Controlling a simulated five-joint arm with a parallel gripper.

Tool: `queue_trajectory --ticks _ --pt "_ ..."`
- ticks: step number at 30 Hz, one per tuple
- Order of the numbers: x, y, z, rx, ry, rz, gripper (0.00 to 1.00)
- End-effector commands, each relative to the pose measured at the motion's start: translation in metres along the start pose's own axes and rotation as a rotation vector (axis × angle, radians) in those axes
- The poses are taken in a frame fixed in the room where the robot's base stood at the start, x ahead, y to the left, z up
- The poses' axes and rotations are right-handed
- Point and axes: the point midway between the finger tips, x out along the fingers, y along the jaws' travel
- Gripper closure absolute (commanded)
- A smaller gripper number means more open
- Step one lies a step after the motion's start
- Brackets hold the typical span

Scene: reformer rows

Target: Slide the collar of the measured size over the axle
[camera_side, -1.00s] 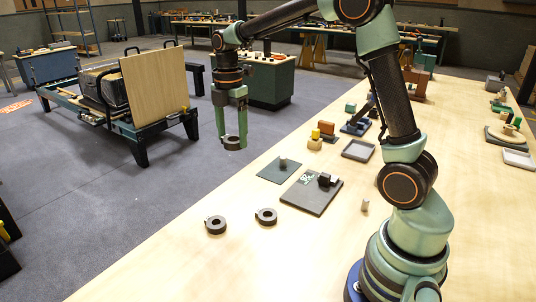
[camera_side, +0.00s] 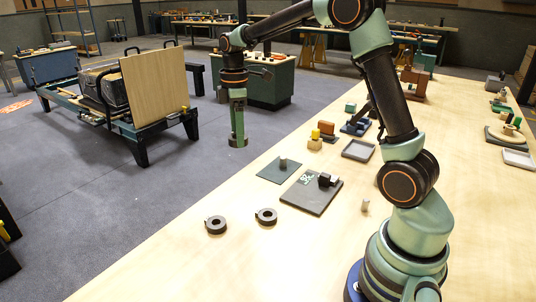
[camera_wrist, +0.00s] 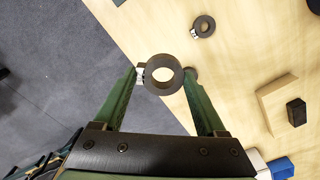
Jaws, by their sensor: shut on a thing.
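My gripper (camera_side: 238,138) hangs at the far end of my arm, pointing down. It is shut on a dark ring-shaped collar (camera_wrist: 150,84), held between the fingertips with its hole facing the wrist camera; a pale-marked tab shows on its left side. In the side view the held collar is mostly hidden by the fingers. Two more dark collars lie flat on the table, one at left (camera_side: 216,226) and one to its right (camera_side: 266,217). A short grey upright peg (camera_side: 283,162), which looks like the axle, stands on a dark green plate (camera_side: 270,173).
A dark board (camera_side: 309,200) with pale markings and a black block (camera_side: 325,180) lies beside the plate. A small peg (camera_side: 365,206) stands nearer my base. The table's front left is clear.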

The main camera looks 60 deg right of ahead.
Motion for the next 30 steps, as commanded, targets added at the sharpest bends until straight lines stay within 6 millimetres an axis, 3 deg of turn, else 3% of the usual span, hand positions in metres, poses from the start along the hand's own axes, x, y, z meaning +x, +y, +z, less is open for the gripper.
queue_trajectory --ticks 30 --pt "0.037 0.076 0.079 2.066 -0.002 -0.001 0.79"
